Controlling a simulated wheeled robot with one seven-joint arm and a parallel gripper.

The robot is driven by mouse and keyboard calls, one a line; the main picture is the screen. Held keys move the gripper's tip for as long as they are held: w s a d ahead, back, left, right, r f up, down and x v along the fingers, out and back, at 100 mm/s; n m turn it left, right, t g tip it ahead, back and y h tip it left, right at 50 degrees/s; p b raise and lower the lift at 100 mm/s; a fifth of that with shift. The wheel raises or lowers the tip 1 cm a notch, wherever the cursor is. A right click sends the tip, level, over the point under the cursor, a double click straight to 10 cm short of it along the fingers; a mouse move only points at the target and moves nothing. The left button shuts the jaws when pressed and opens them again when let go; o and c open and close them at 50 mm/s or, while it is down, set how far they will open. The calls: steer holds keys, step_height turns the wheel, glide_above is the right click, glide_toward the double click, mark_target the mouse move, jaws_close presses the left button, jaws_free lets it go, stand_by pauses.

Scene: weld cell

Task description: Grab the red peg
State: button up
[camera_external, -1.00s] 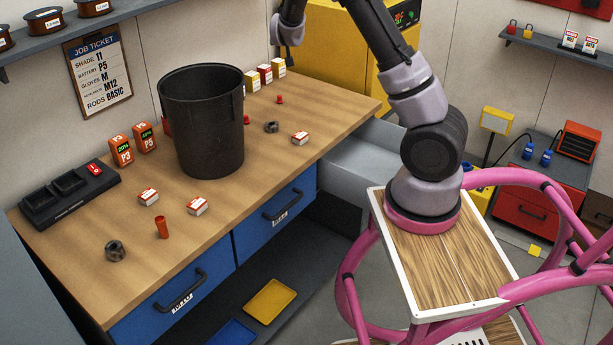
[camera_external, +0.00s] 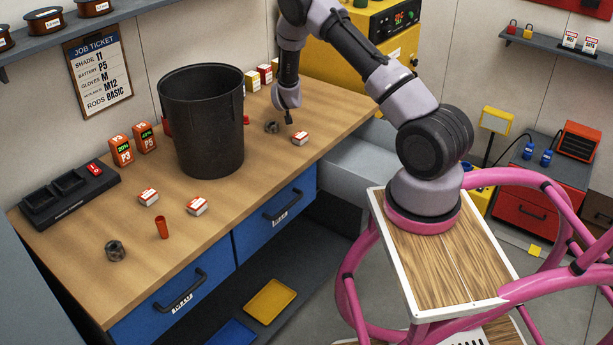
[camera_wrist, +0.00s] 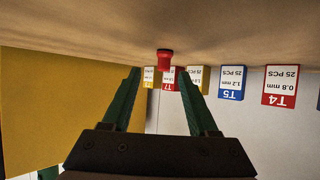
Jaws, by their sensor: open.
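A small red peg (camera_wrist: 164,60) with a wider end shows in the wrist view, which looks upside down. It stands on the wooden bench top, between the lines of my two green fingers and apparently a little beyond their tips. My gripper (camera_wrist: 157,75) is open, with nothing between the fingers. Another small red piece (camera_external: 246,119) shows by the bin's right side.
A black bin (camera_external: 208,130) stands left of my gripper. A dark metal nut (camera_external: 271,127) and a red-and-white box (camera_external: 299,138) are close to my gripper. Several labelled boxes (camera_wrist: 232,82) line the back.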

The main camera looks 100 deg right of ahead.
steer(key=x, duration=0.5)
steer(key=shift+w, duration=0.3)
steer(key=shift+r, duration=0.1)
jaws_close()
